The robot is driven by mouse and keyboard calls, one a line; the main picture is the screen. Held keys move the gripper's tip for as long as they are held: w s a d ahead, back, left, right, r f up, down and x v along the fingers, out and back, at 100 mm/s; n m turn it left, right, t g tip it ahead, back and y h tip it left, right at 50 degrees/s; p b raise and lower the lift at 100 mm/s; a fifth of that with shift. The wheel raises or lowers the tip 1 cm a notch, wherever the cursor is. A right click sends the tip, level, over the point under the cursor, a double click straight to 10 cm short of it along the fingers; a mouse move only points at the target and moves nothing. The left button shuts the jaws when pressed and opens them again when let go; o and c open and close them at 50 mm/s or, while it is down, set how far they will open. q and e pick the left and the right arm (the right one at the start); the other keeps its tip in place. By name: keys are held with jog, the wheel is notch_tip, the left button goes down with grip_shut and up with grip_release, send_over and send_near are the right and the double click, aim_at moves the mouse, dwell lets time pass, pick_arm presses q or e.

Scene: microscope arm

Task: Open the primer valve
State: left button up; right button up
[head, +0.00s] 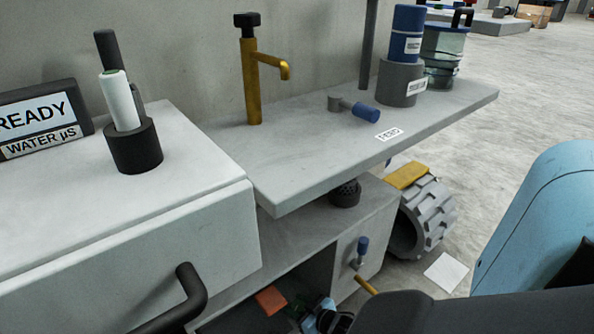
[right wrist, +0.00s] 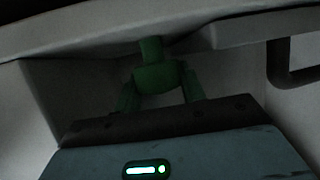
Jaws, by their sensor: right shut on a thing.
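My right gripper (head: 322,316) is low in the open bay under the counter, partly hidden by my own dark arm. In the right wrist view, it (right wrist: 157,95) is shut on a dark green part (right wrist: 151,52) with a narrow neck, just below a pale overhanging edge. I cannot tell whether this part is the primer valve. Two blue-handled valves show in the head view. The other blue handle (head: 363,246) stands upright on the lower cabinet front. My left gripper is not in view.
A brass tap (head: 252,75) stands on the counter (head: 310,160). A white bottle in a black holder (head: 133,146) stands on the left cabinet, which has a black handle (head: 190,292). An orange-red piece (head: 270,299) is in the bay. A ribbed grey cylinder (head: 425,215) is at right.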

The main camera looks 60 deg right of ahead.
jog(key=shift+n+y, duration=0.6)
jog(key=shift+y, duration=0.1)
jog(key=o, duration=1)
jog(key=shift+s, duration=0.1)
jog(key=p+v, duration=0.3)
jog(key=v, duration=0.4)
jog(key=shift+s+a, duration=0.1)
jog(key=shift+s, duration=0.2)
